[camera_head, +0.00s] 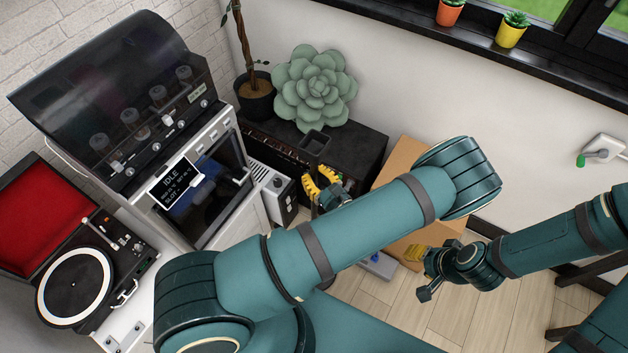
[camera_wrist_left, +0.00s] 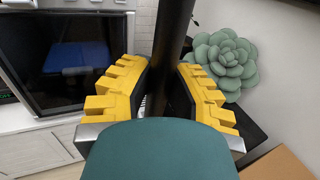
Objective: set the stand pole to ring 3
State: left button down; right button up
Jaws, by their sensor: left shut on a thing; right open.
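My left gripper (camera_head: 324,190) has yellow ridged fingers and is beside the dark cabinet, partly hidden behind my left arm. In the left wrist view, a dark upright pole (camera_wrist_left: 173,40) stands between its two yellow fingers (camera_wrist_left: 165,95), and the gripper is shut on it. In the head view a dark square-topped piece (camera_head: 315,143) shows just above this gripper; I cannot tell whether it belongs to the stand. No ring marks or numbers can be made out on the pole, and its lower part is hidden. My right gripper (camera_head: 426,268) is open and empty at the lower right.
A dark cabinet (camera_head: 365,150) holds a green succulent (camera_head: 315,88) and a potted plant (camera_head: 254,95). A cardboard box (camera_head: 400,155) stands beside the cabinet. Floor (camera_head: 450,318) shows at the lower right.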

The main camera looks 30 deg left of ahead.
aim_at(317, 170)
pick_arm(q)
jog(key=shift+r+p, duration=0.85)
jog(key=shift+r, duration=1.25)
pick_arm(e)
jog(key=shift+s+d+r, duration=0.1)
jog(key=shift+r, duration=1.25)
pick_arm(q)
jog(key=c, duration=0.9)
grip_release()
jog(key=shift+o, duration=0.2)
jog(key=shift+f, duration=0.1)
jog(key=v, duration=1.2)
